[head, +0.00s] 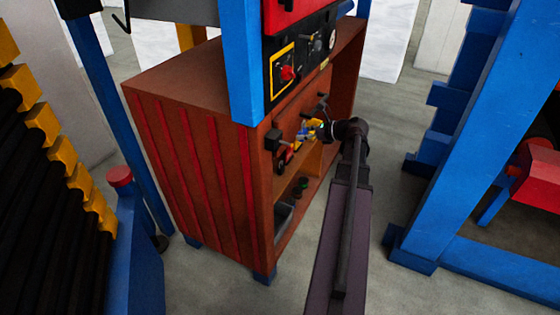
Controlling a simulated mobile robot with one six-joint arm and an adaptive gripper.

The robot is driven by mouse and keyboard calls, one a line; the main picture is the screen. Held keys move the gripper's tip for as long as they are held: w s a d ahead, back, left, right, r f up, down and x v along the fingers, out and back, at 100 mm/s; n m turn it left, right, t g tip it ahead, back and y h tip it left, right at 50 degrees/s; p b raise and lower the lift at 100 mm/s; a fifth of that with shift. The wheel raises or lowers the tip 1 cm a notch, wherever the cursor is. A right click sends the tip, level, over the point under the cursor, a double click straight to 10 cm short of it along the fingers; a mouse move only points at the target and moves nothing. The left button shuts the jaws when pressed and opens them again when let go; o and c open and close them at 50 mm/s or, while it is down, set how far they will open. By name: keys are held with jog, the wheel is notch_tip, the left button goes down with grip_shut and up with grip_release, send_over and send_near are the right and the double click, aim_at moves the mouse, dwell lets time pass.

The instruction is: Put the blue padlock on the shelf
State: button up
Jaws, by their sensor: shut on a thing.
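My gripper (318,131) reaches in from the right, at the open front of the brown cabinet. It is shut on a small blue thing (312,127), which looks like the blue padlock. The thing is tiny here and partly covered by the fingers, so I cannot tell its exact pose or whether it touches anything. A small yellow thing shows just left of the fingertips. The shelf (313,160) is a brown board inside the cabinet, below my gripper. Much of its surface is hidden by the cabinet's side and my arm.
A black box (273,139) and a red-handled part (284,156) stick out at the cabinet's front left edge. Small dark round things (301,186) and a grey bin (283,221) sit lower inside. A blue post (240,65) stands in front; a blue frame (470,150) is at right.

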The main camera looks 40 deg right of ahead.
jog(key=a+f+b, duration=0.4)
jog(key=f+b, duration=0.9)
jog(key=f, duration=0.1)
jog(key=a+f+b, duration=0.4)
jog(key=f+b, duration=0.9)
jog(key=f, duration=0.1)
jog(key=shift+w+b, duration=0.3)
jog(key=shift+b, duration=0.1)
jog(key=w+d, duration=0.2)
jog(key=w, duration=0.3)
jog(key=w+d+f+b, duration=0.1)
jog(key=w+d, duration=0.1)
jog(key=w, duration=0.2)
jog(key=w+d, duration=0.2)
jog(key=w, duration=0.3)
jog(key=shift+w+d+f, duration=0.25)
jog(key=shift+w+d, duration=0.05)
jog(key=shift+f+b, duration=0.1)
jog(key=shift+b, duration=0.25)
jog(key=shift+f+b, duration=1.65)
jog(key=shift+f, duration=0.15)
jog(key=o, duration=1.2)
